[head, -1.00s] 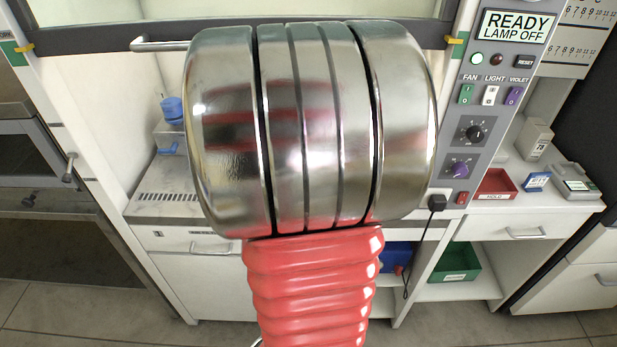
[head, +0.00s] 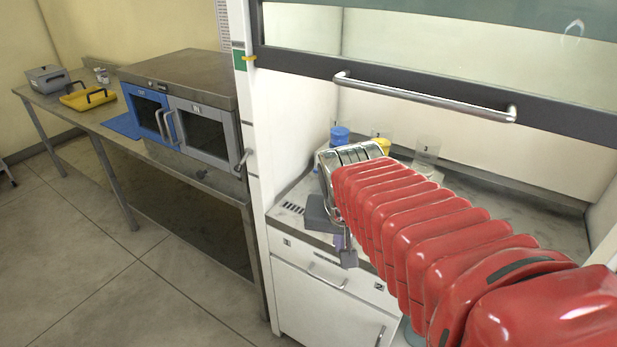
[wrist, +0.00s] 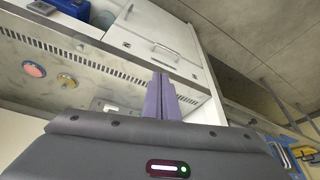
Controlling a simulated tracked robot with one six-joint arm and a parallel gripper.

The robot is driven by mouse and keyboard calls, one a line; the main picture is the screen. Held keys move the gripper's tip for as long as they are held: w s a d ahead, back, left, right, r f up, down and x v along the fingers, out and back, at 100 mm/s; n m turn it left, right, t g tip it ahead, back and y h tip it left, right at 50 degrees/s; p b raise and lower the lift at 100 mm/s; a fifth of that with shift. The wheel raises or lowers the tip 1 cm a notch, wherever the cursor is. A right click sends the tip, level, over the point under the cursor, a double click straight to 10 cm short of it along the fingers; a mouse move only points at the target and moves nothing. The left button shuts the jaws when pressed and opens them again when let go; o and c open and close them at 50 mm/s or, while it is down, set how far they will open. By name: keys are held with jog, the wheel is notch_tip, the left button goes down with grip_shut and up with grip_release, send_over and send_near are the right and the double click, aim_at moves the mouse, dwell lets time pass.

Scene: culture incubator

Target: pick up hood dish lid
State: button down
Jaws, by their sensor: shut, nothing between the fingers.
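My gripper (wrist: 160,80) shows in the wrist view with its two purple fingers together, shut and empty, over the front edge of the hood floor. No separate lid can be made out; my arm hides much of the hood floor in the head view.
The hood sash (head: 430,95) with its handle is raised above my arm. A blue-capped bottle (head: 339,136) and a yellow item (head: 382,145) stand inside. A small yellow-topped item (wrist: 66,80) is near the dish. The incubator (head: 190,110) stands left; floor is clear before it.

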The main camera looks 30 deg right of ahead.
jog(key=s+a+r+n+t+y, duration=0.1)
jog(key=a+n, duration=0.3)
jog(key=a, duration=0.3)
jog(key=s+a+n+t+y, duration=0.1)
jog(key=s+a+n, duration=0.1)
jog(key=a+n, duration=0.2)
jog(key=a, duration=0.3)
jog(key=shift+s+a+r+y, duration=0.25)
jog(key=shift+a+r+y, duration=0.05)
jog(key=shift+a+r, duration=0.05)
jog(key=c, duration=2.4)
grip_release()
jog(key=shift+c, duration=0.2)
